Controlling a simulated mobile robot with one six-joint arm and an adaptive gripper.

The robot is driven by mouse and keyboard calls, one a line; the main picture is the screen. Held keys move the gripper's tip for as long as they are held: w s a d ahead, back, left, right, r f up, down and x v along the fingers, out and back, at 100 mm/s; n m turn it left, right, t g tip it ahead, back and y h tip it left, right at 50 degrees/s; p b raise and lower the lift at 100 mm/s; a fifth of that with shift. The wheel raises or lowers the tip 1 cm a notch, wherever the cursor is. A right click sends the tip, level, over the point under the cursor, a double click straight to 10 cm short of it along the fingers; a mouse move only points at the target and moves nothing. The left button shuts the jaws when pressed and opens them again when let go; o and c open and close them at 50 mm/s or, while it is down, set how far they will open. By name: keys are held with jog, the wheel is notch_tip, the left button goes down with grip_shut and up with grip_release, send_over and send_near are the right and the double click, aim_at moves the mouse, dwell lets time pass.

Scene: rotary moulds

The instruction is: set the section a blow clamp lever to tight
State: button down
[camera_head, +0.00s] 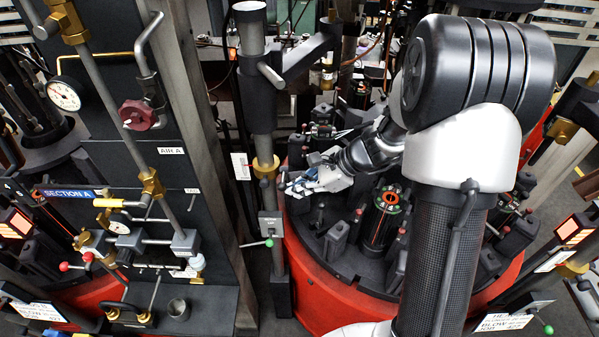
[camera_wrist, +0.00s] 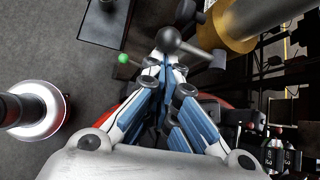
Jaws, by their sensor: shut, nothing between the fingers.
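The plate's lettering is too small to read surely. In the wrist view, a green ball (camera_wrist: 124,59) on a thin rod shows just left of the fingertips. My gripper (camera_head: 288,187) is shut and empty, with blue-and-white fingers, above and slightly right of the plate. In the wrist view, its fingertips (camera_wrist: 166,64) meet just below a dark rounded knob (camera_wrist: 168,40); I cannot tell whether they touch it.
The red rotary table (camera_head: 325,295) carries several dark moulds.

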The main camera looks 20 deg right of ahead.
jog(key=r+g+p, duration=0.1)
jog(key=p, duration=0.3)
jog(key=shift+r+m+g+y, duration=0.25)
jog(key=shift+m+g+y, duration=0.05)
jog(key=shift+m, duration=0.1)
jog(key=shift+w+r+p, duration=0.1)
jog(key=shift+r+p, duration=0.05)
jog(key=shift+p, duration=0.15)
jog(key=s+d+r+b, duration=0.2)
jog(key=d+r, duration=0.1)
jog(key=d, duration=0.5)
jog(key=shift+s+d+r, duration=0.2)
jog(key=shift+s+r, duration=0.05)
jog(key=shift+r, duration=0.15)
dwell(0.4)
